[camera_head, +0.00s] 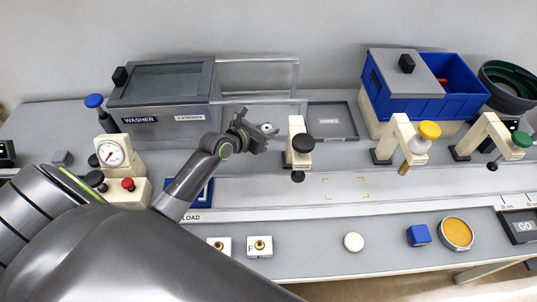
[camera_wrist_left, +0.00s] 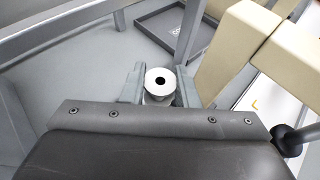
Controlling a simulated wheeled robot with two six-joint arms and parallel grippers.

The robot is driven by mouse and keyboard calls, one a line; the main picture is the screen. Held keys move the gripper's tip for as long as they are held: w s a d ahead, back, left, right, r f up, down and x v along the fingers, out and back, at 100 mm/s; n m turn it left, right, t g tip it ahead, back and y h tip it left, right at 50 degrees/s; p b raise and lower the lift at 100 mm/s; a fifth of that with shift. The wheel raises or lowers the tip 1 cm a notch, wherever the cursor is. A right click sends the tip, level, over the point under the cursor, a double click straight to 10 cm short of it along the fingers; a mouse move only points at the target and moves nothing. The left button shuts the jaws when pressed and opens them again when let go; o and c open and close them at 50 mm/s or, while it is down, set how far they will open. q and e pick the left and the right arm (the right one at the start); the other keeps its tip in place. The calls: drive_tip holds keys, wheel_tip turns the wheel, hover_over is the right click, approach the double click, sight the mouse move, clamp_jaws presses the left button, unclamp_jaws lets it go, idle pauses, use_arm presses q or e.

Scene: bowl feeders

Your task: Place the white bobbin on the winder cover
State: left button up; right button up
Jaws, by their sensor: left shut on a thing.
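The white bobbin (camera_wrist_left: 159,80) is held upright between the fingers of my left gripper (camera_wrist_left: 159,88) in the left wrist view, its dark centre hole facing the camera. In the head view my left gripper (camera_head: 258,131) is over the bench, right of the washer and just left of a cream post; a small pale part of the bobbin (camera_head: 269,128) shows at its tip. No label reads winder. A grey cover with a black knob (camera_head: 398,72) lies over part of a blue bin at the back right; I cannot tell whether it is the winder cover. My right gripper is not in view.
The washer box (camera_head: 160,95) with a clear-railed frame stands behind my left arm. A cream post with a black knob (camera_head: 300,143) is close to the gripper. A dark tray (camera_head: 332,121) lies behind it. A white disc (camera_head: 354,242) and blue cube (camera_head: 419,235) lie in front.

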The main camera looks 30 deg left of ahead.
use_arm(q)
drive_tip(key=b, duration=0.2)
hover_over(267, 155)
wheel_tip(267, 155, down, 6)
drive_tip(key=shift+a+f, duration=0.1)
drive_tip(key=shift+f, duration=0.1)
drive_tip(key=shift+f+b, duration=0.65)
drive_tip(key=shift+f, duration=1.15)
drive_tip(key=shift+f, duration=0.15)
drive_tip(key=o, duration=0.9)
drive_tip(key=shift+o, duration=0.2)
